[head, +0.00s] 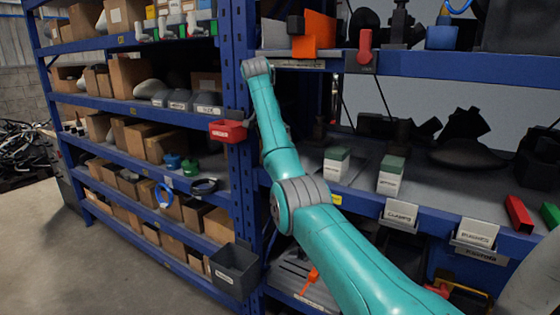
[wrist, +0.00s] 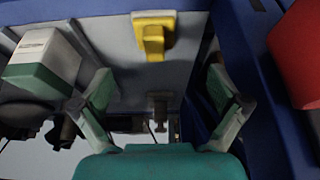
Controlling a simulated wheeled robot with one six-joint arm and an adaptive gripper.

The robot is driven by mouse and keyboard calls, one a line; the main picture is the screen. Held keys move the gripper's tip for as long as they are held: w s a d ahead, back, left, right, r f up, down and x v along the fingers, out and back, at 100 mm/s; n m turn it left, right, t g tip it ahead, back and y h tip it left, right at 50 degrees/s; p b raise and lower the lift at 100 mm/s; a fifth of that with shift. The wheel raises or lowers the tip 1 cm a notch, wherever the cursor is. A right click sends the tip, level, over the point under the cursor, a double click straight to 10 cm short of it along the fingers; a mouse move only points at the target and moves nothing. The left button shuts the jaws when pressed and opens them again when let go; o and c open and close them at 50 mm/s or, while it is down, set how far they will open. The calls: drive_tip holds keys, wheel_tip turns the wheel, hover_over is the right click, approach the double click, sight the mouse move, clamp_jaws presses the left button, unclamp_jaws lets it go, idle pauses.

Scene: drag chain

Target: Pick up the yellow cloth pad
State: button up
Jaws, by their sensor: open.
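The yellow pad (wrist: 153,36) shows in the upper middle of the wrist view, on a grey shelf surface. It has a wider flat part and a narrower raised part. My gripper (wrist: 160,76) is open, with a finger to each side of the picture and nothing between them. The pad lies beyond the fingertips, apart from them. I do not make out the pad or the gripper fingers in the head view, where my teal arm reaches toward the blue post between two shelf bays.
A green and white box (wrist: 45,62) stands left of the gripper in the wrist view. A red bin (head: 228,131) hangs at the blue post (head: 243,170) and shows large at the right in the wrist view (wrist: 298,50). A dark bin (head: 234,270) sits lower down.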

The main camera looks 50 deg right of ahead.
drive_tip(key=x, duration=0.5)
drive_tip(key=shift+s+f, duration=0.1)
drive_tip(key=shift+s, duration=0.05)
drive_tip(key=shift+s+x, duration=0.15)
drive_tip(key=shift+x, duration=1.15)
drive_tip(key=shift+s+x, duration=0.1)
drive_tip(key=shift+x, duration=1.15)
drive_tip(key=shift+d, duration=0.2)
drive_tip(key=c, duration=1.2)
